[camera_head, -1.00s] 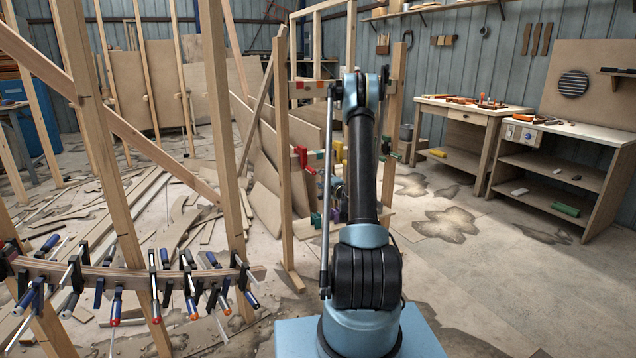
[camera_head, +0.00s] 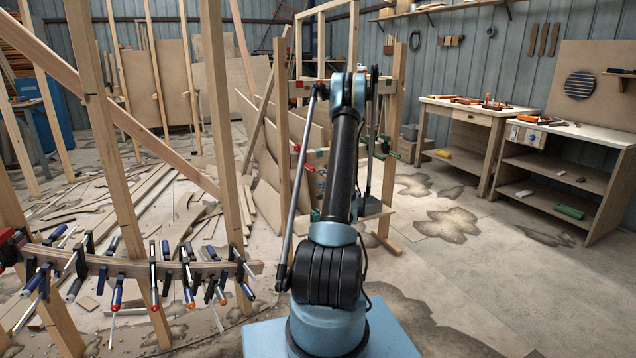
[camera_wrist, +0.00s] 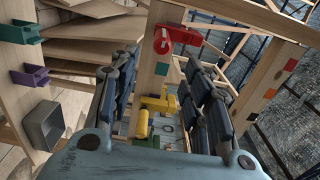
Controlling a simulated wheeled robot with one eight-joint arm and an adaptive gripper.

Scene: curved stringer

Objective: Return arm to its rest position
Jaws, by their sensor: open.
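My arm (camera_head: 340,185) rises from its blue base in the middle of the head view. It goes up to a blue elbow in front of a wooden frame. My gripper (camera_wrist: 158,65) shows in the wrist view with its two dark fingers apart and nothing between them. A red clamp (camera_wrist: 178,39) and yellow clamps (camera_wrist: 150,108) are seen beyond and between the fingers, on or near a wooden rack. I cannot tell how far they are from the fingertips. In the head view the gripper is mostly hidden behind the arm.
A curved wooden stringer (camera_head: 135,267) with several clamps stands at the left among tall posts. The wooden rack (camera_head: 390,150) is close behind my arm. Two workbenches (camera_head: 470,112) (camera_head: 565,137) stand at the right. The floor in front of them is clear. Scrap boards litter the left floor.

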